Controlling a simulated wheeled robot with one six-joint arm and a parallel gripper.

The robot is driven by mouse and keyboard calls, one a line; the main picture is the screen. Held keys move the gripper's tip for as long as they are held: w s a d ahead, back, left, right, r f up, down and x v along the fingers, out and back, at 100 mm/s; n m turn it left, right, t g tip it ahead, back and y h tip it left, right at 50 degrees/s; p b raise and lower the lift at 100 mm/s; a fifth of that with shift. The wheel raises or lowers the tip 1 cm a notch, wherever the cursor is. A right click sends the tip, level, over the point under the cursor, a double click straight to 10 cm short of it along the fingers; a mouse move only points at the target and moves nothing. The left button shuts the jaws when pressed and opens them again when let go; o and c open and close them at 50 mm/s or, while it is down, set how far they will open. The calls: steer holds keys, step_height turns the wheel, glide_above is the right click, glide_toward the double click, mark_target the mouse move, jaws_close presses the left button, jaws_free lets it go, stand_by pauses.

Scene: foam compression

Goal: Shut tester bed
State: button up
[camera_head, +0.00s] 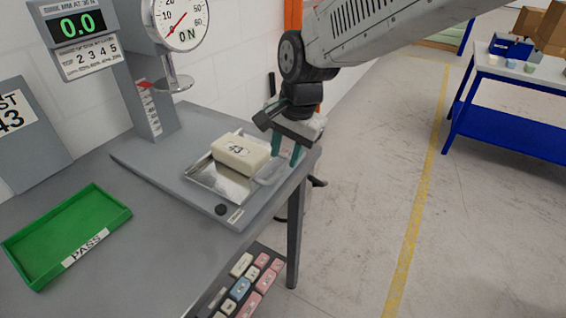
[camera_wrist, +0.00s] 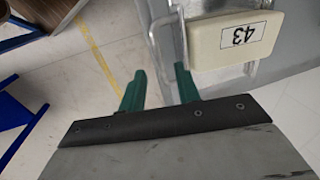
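The tester bed is a shiny metal tray (camera_head: 222,184) at the front right of the tester's grey base, out to the right of the presser foot (camera_head: 175,84). A cream foam block (camera_head: 240,155) labelled 43 lies on it; the block also shows in the wrist view (camera_wrist: 236,38). A pale grey handle (camera_head: 268,173) is at the bed's right side. My gripper (camera_head: 285,160) is just beyond the handle. Its green fingers are apart with no object visibly clamped, also in the wrist view (camera_wrist: 160,68). Whether a finger touches the handle cannot be told.
The display (camera_head: 76,26) reads 0.0 beside a dial gauge (camera_head: 182,20). A green PASS tray (camera_head: 68,235) is at left on the grey table. Several coloured blocks (camera_head: 240,288) sit below the table edge. A blue workbench (camera_head: 510,105) stands right; the floor between is mostly clear.

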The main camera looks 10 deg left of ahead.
mark_target(281, 170)
steer(key=shift+w+a+f, duration=0.1)
steer(key=shift+a+f, duration=0.1)
steer(key=shift+f, duration=0.75)
steer(key=shift+a+f, duration=0.15)
steer(key=shift+f, duration=0.8)
jaws_close()
steer(key=shift+w, duration=0.15)
